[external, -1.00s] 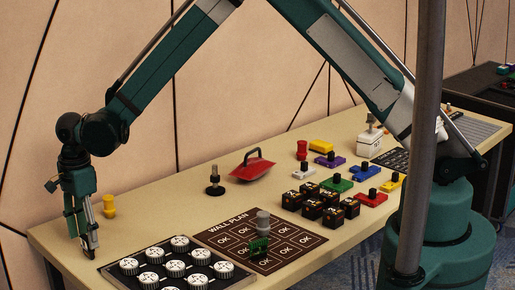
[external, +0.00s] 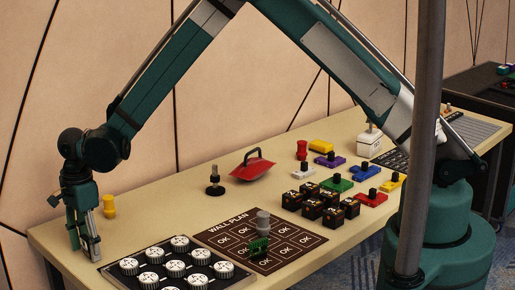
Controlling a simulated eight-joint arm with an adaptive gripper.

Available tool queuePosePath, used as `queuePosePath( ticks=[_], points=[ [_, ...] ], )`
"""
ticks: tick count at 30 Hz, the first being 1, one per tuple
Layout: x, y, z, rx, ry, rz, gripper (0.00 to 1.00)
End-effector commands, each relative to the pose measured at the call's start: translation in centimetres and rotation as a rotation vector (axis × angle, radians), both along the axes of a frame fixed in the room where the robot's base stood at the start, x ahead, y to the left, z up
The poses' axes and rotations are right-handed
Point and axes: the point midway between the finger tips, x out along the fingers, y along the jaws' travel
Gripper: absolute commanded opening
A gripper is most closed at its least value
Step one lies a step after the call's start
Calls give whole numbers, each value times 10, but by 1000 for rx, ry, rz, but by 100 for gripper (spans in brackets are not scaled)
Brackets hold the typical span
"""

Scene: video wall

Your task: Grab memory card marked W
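A group of several small black blocks (external: 322,205) with orange-white markings sits right of centre on the table. The markings are too small for me to read, so I cannot tell which one, if any, is marked W. A small green card-like piece (external: 259,246) stands upright on the dark WALL PLAN board (external: 212,234), beside a grey knob-like piece (external: 263,222). My gripper (external: 86,258) points down at the table's left end, far from the blocks. Its fingers look spread apart, with nothing seen between them.
A tray of white round knobs (external: 128,267) lies at the front. A yellow piece (external: 109,207), a black-stemmed piece (external: 214,183) and a red handled tool (external: 252,167) stand behind. Coloured knobbed pieces (external: 338,184) lie to the right. The left table top is mostly clear.

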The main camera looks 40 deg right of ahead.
Motion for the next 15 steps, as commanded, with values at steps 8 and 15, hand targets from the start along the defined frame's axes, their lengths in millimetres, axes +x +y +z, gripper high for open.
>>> queuePosePath(
  ticks=[8, 15],
  points=[
    [0, 0, 0, 0, 0, 0, 19],
    [0, 0, 0, 0, 0, 0, 19]
  ],
)
